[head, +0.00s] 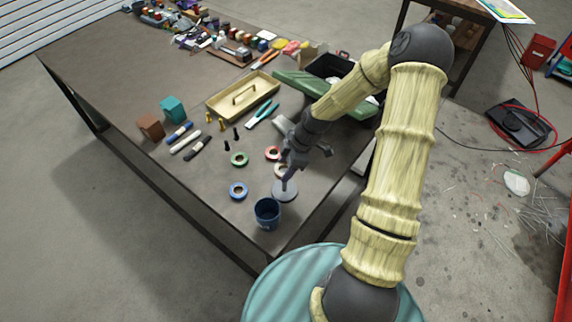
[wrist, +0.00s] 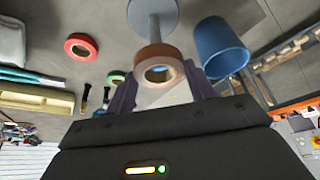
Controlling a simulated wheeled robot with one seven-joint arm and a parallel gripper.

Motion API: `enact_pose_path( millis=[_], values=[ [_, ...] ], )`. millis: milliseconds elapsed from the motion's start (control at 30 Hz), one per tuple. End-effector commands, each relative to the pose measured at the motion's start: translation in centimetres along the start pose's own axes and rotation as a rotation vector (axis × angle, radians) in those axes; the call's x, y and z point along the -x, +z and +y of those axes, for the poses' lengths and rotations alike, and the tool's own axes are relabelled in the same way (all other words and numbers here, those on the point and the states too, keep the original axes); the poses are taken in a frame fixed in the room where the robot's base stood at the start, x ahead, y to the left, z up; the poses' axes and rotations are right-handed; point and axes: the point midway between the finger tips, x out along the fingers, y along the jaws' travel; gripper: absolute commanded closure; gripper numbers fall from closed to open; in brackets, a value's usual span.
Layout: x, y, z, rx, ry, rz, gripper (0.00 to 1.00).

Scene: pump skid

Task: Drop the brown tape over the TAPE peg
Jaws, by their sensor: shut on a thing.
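The brown tape (wrist: 154,53) is a roll with a pale core, held between the purple fingers of my gripper (wrist: 160,88) in the wrist view. In the head view my gripper (head: 287,166) is low over the table, and the tape (head: 280,171) shows partly beside its fingers. The TAPE peg is a grey post (wrist: 153,28) on a round grey base (head: 286,193). In the wrist view the tape overlaps one end of the post. I cannot tell whether the post is inside the roll's hole. No label on the peg is readable.
A blue cup (head: 267,213) stands close to the peg base. Red (head: 272,153), green (head: 239,159) and blue (head: 238,191) tape rolls lie nearby on the table. A tan toolbox (head: 242,97) and markers (head: 186,142) are farther back.

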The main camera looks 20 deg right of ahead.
Motion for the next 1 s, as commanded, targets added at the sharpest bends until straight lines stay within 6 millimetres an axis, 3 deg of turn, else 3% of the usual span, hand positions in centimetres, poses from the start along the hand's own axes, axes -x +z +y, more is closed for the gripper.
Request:
enact_pose_path(
  millis=[700,733,833,1000],
  values=[
    [-0.62,0.27,0.0,-0.001,0.0,0.0,0.64],
    [-0.62,0.27,0.0,-0.001,0.0,0.0,0.4],
    [-0.61,0.27,0.0,-0.001,0.0,0.0,0.21],
    [-0.61,0.28,0.0,-0.001,0.0,0.0,0.21]
  ],
)
